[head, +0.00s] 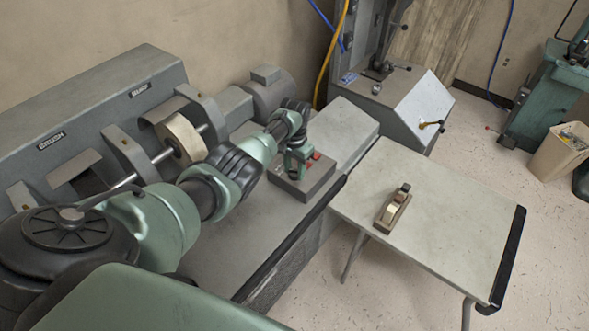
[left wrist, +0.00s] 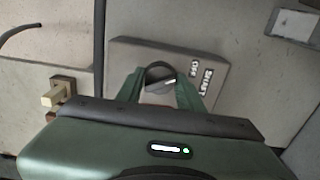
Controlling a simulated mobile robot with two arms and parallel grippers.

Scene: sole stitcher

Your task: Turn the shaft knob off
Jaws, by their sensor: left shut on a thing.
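The shaft knob (left wrist: 160,78) is a dark round knob with a white pointer line, on a grey control panel (left wrist: 120,52). It sits beside the labels OFF and SHAFT (left wrist: 201,72). Its white line points right, roughly towards the labels; I cannot tell its exact setting. My left gripper (left wrist: 160,90) has one green finger on each side of the knob and is shut on it. In the head view the left gripper (head: 298,168) is over the control box (head: 310,190) and hides the knob. My right gripper is not in view.
Red parts (head: 314,156) show on the box close to the gripper. Behind my arm is a grey machine (head: 100,105) with a shaft and a pale wheel (head: 180,138).

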